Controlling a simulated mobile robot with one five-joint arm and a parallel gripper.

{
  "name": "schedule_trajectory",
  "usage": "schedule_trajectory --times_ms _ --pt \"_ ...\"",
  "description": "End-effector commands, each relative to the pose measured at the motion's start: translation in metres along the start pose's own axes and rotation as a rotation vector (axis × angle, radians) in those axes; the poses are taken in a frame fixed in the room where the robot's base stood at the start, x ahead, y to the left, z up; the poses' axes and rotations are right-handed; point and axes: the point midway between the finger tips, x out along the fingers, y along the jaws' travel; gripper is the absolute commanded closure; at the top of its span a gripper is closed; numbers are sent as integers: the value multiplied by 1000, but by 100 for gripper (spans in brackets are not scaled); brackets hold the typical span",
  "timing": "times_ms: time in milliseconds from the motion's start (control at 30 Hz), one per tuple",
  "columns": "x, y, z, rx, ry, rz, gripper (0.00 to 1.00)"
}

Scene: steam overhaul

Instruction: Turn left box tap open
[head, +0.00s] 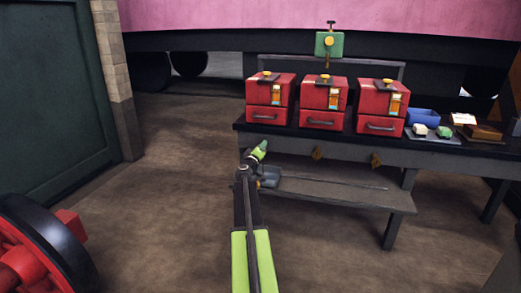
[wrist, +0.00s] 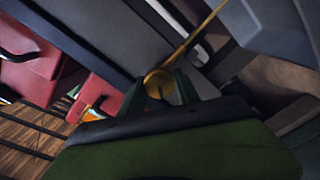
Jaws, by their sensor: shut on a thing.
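My gripper (head: 259,150) is at the front edge of the bench, below the left red box (head: 269,98). In the wrist view its two dark green fingers (wrist: 160,88) are shut on a round yellow brass piece, the left box tap (wrist: 158,79). A thin yellow rod runs from near it to the upper right. My gripper hides this tap in the head view. Two like brass taps, the middle one (head: 318,153) and the right one (head: 376,160), show along the bench front. I cannot tell how far the held tap is turned.
A lower shelf (head: 340,195) juts out beneath. A red and black wheel (head: 35,250) stands at lower left. The floor between is clear.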

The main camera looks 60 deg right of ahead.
Motion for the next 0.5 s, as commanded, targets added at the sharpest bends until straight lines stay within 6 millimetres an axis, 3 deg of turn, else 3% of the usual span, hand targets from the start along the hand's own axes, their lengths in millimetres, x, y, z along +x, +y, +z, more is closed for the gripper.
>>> schedule_trajectory --times_ms 500 --pt "0 -2 0 -446 2 -1 100"
